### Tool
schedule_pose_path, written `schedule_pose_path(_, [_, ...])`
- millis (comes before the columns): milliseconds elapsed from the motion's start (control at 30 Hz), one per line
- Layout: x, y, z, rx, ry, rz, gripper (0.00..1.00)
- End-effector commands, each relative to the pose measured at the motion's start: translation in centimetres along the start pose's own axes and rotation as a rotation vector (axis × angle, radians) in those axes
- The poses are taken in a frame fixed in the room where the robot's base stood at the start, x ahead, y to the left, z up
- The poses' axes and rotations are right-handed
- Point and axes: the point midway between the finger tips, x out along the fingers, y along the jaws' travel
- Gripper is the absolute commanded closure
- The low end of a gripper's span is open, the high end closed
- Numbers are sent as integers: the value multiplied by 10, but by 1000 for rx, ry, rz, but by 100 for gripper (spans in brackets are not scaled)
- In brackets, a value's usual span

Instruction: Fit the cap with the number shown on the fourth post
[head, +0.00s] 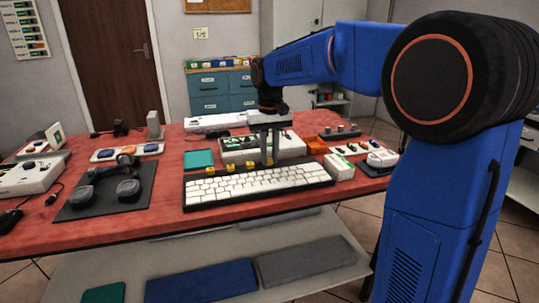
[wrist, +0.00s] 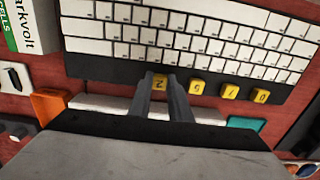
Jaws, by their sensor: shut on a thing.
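A row of yellow number caps stands on the dark strip behind the white keyboard (head: 258,182). In the wrist view they read 2 (wrist: 160,82), 5 (wrist: 197,87), 7 (wrist: 229,92) and 0 (wrist: 261,96), seen upside down. My gripper (head: 267,162) points down at the right end of this row in the head view. In the wrist view its fingers (wrist: 162,80) are shut on the cap marked 2, which sits between their tips. I cannot tell whether that cap is lifted. I cannot make out a displayed number or surely identify the fourth post.
A white device (head: 240,142) stands close behind the gripper. An orange box (head: 313,146) and white boxes (head: 340,168) stand to the right. A dark block with grey knobs (head: 340,133) is behind them. A teal tray (head: 200,159) lies left. Headphones on a dark mat (head: 105,200) lie further left.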

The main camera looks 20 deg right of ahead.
Motion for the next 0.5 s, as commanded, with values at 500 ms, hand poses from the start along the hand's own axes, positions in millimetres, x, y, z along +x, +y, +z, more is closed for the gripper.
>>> schedule_pose_path(500, [5,0,0,0,0,0,100])
